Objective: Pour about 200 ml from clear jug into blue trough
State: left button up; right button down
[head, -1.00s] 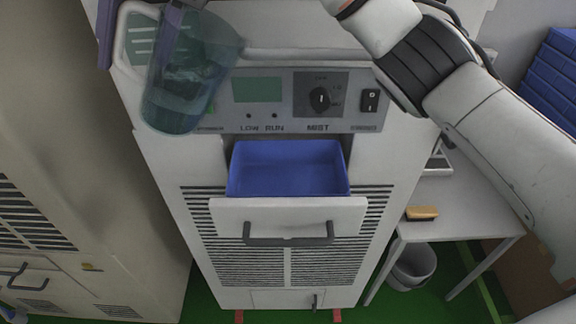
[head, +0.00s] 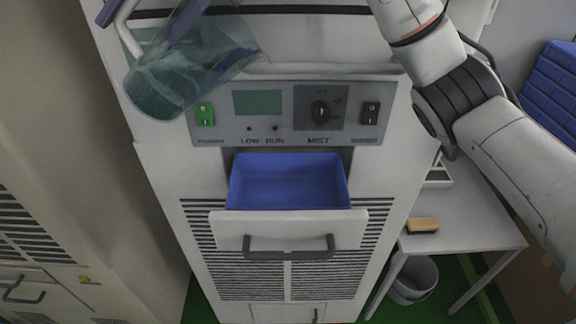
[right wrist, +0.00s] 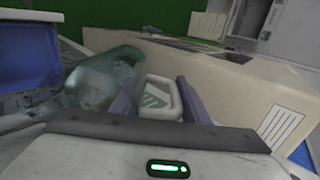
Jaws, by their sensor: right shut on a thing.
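The clear jug (head: 180,82), a see-through blue-green vessel, is at the upper left of the head view, in front of the machine's panel. It is tilted, its base to the lower left; its liquid level is hard to make out. My right gripper (head: 150,12) is shut on its pale handle, partly cut off by the top edge. In the right wrist view the jug (right wrist: 92,82) is left of the purple fingers (right wrist: 157,98). The blue trough (head: 288,182) sits in the pulled-out drawer, below and right of the jug and apart from it. My left gripper is out of view.
The control panel (head: 285,128) with a dial, switches and a green-lit power button is just above the trough. The drawer front (head: 288,229) with a dark handle sticks out. A side table (head: 465,225) with a tan block (head: 423,226) stands right; a bin (head: 412,280) is below.

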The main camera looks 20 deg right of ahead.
jog(key=shift+s+d+r+t+y, duration=0.1)
jog(key=shift+d+r+t+y, duration=0.25)
jog(key=shift+r+y, duration=0.45)
jog(key=shift+a, duration=0.3)
dwell(0.5)
jog(key=shift+y, duration=0.4)
dwell(0.7)
jog(key=shift+a+r, duration=0.1)
jog(key=shift+a, duration=0.1)
dwell(0.4)
jog(key=shift+d+r+t+y+b, duration=0.3)
jog(key=shift+r+y, duration=0.2)
jog(key=shift+y, duration=0.3)
dwell(1.6)
jog(key=a+f+h, duration=0.1)
jog(key=a+f+g+h, duration=0.1)
jog(key=h, duration=0.1)
jog(key=shift+w+a+f+h, duration=0.1)
jog(key=shift+w+h, duration=0.2)
jog(key=shift+f+h, duration=0.5)
jog(key=shift+f, duration=0.05)
dwell(1.2)
